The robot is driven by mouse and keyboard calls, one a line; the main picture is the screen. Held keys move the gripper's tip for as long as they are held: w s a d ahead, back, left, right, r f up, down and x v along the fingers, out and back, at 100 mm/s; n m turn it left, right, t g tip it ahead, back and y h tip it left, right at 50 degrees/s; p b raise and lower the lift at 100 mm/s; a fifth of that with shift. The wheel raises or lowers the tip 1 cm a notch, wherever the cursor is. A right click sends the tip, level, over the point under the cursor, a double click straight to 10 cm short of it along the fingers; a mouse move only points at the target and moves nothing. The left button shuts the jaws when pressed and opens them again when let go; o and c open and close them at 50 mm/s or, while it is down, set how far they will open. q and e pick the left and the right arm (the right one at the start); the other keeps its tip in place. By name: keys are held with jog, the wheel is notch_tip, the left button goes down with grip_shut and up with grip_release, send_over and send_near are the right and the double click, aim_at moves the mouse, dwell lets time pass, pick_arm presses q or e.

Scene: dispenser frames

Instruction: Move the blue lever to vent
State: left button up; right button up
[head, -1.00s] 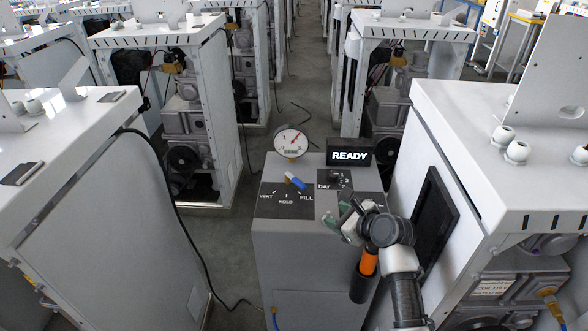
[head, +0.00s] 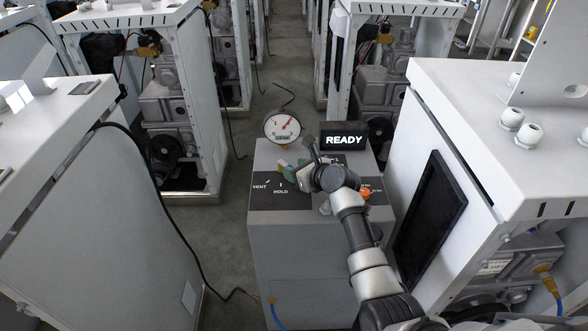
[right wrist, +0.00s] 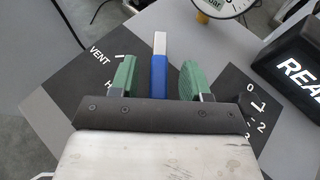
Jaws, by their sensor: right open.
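The blue lever (right wrist: 158,76) has a white end and sits on the dark top panel of a grey cabinet. In the right wrist view it stands between the two green fingers of my right gripper (right wrist: 157,64), with a gap on each side. My right gripper is open. In the head view the gripper (head: 288,167) is over the panel and hides most of the lever; its pale end (head: 282,163) shows. The VENT mark (head: 260,187) is left of the lever and the HOLD mark (head: 281,191) is below it. FILL is hidden. My left gripper is not in view.
A round gauge (head: 283,127) and a READY display (head: 344,141) stand at the back of the cabinet (head: 300,240). A selector scale with numbers (right wrist: 256,108) is right of the gripper. White machine housings flank the cabinet, with a cable-strewn aisle on the left.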

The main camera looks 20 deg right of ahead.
jog(key=shift+w+a+f, duration=0.2)
jog(key=shift+w, duration=0.3)
grip_shut()
